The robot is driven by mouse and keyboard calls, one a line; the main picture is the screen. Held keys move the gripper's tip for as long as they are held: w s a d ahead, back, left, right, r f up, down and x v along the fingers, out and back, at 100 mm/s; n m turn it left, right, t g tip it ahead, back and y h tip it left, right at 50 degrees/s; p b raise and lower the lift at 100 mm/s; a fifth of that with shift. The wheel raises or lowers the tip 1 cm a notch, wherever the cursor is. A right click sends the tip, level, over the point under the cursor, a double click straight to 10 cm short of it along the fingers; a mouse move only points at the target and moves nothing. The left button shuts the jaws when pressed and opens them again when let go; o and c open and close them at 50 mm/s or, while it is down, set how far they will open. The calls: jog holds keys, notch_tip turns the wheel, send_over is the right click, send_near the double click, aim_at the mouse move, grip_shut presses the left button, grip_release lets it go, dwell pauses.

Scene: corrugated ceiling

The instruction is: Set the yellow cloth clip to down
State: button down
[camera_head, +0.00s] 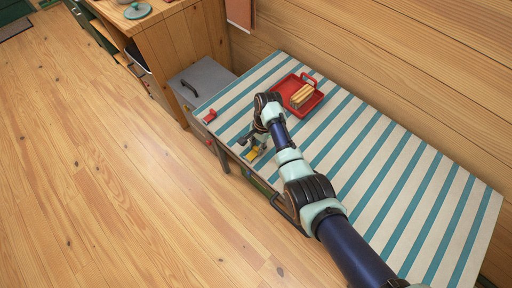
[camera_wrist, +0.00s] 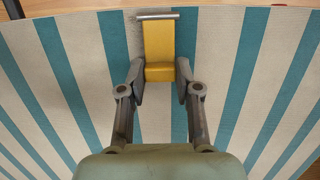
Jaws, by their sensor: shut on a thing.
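The yellow cloth clip (camera_wrist: 159,42) sits at the edge of the striped tabletop (camera_wrist: 222,60). In the wrist view its yellow body runs from between my fingers to a thin metal bar at the table edge. In the head view the clip (camera_head: 252,154) is small and partly hidden by my gripper (camera_head: 255,143). My gripper, also in the wrist view (camera_wrist: 160,80), is shut on the near end of the clip, one finger on each side. Whether the clip is up or down is hard to tell.
A red clip (camera_head: 210,116) sits farther left on the same table edge. A red tray (camera_head: 318,97) holding tan blocks (camera_head: 301,95) stands toward the back. A grey cabinet (camera_head: 204,77) adjoins the table's left end. The right side of the tabletop is clear.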

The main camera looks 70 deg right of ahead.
jog(key=shift+f, duration=0.1)
jog(key=c, duration=0.8)
grip_release()
jog(key=v, duration=1.2)
jog(key=shift+d, duration=0.3)
jog(key=shift+s, duration=0.1)
